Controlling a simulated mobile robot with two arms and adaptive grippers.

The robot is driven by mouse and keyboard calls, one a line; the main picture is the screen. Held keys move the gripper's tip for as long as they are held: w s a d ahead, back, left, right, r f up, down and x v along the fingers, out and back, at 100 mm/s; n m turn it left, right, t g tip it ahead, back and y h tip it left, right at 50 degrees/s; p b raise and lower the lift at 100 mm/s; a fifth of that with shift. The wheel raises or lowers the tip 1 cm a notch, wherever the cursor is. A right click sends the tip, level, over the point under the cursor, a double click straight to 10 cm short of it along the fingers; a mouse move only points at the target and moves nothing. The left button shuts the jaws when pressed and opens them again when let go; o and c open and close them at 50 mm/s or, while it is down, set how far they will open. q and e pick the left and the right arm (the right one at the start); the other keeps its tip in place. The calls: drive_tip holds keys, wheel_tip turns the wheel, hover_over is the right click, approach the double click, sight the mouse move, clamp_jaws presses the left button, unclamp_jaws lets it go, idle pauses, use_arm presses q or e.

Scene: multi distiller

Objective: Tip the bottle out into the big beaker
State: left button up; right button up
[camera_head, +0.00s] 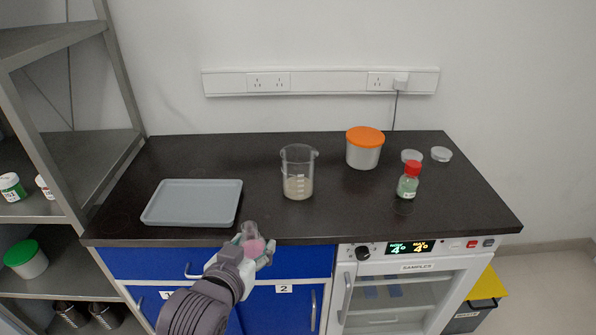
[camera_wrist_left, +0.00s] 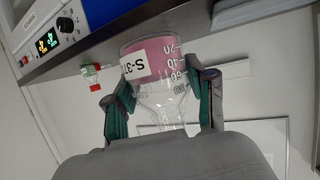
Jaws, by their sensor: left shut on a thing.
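My left gripper (camera_head: 251,255) is shut on a clear vessel with pink contents (camera_head: 252,243), just in front of the counter's front edge. In the left wrist view this vessel (camera_wrist_left: 158,68) sits between the two fingers; it has a white label, white graduation marks and a narrower neck, like a flask. The big beaker (camera_head: 298,172) stands upright on the counter, beyond and to the right of the gripper, with cloudy pale contents in its lower part. My right gripper is not in view.
A grey tray (camera_head: 193,203) lies on the counter at left. A white tub with an orange lid (camera_head: 365,148) stands behind the beaker to the right, near two clear dishes (camera_head: 441,154). The counter between tray and beaker is clear. A metal shelf (camera_head: 60,170) stands at far left.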

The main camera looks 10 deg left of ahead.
use_arm(q)
wheel_tip(320, 180, down, 3)
drive_tip(key=shift+r+b, duration=0.15)
drive_tip(key=shift+b, duration=0.55)
drive_tip(key=shift+r+p, duration=0.35)
drive_tip(key=shift+r, duration=0.1)
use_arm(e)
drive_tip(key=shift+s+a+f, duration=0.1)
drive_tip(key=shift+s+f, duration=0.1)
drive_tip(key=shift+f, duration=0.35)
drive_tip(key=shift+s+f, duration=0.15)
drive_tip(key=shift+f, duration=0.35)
